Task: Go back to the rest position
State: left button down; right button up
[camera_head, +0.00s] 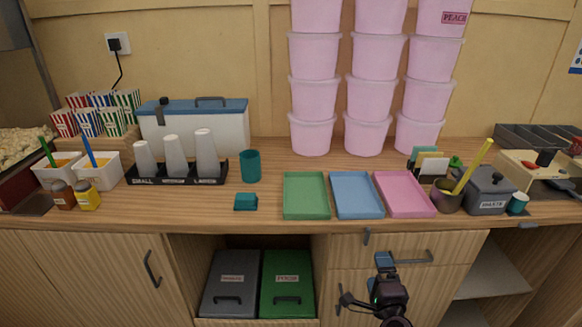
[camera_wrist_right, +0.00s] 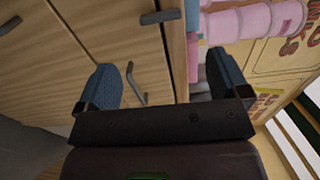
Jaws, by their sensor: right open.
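My right gripper (camera_head: 384,262) is in front of the drawers under the counter, below the blue and pink trays. In the right wrist view my right gripper (camera_wrist_right: 165,85) has its two blue fingers wide apart with nothing between them. A drawer front with a dark handle (camera_wrist_right: 138,84) shows beyond the fingers. My left gripper is not in either view.
The wooden counter (camera_head: 260,211) carries a green tray (camera_head: 305,196), a blue tray (camera_head: 356,196) and a pink tray (camera_head: 404,195). Stacked pink tubs (camera_head: 312,95) stand behind. A teal cup (camera_head: 250,166) and a small teal block (camera_head: 245,202) sit left. A drawer handle (camera_head: 412,257) juts near my right gripper.

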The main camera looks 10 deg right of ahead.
jog(key=s+a+n+g+y, duration=0.1)
jog(key=s+a+n+y, duration=0.15)
jog(key=n, duration=0.55)
jog(key=s+a+n+g+y, duration=0.1)
jog(key=a+n+y, duration=0.15)
jog(key=n, duration=0.45)
jog(key=s+a+f+n+g+h, duration=0.1)
jog(key=s+f+n+g, duration=0.3)
jog(key=s, duration=1.2)
notch_tip(320, 180, down, 4)
jog(key=n, duration=0.2)
jog(key=shift+a+f+n, duration=0.15)
jog(key=shift+f+n, duration=0.05)
jog(key=shift+n, duration=0.2)
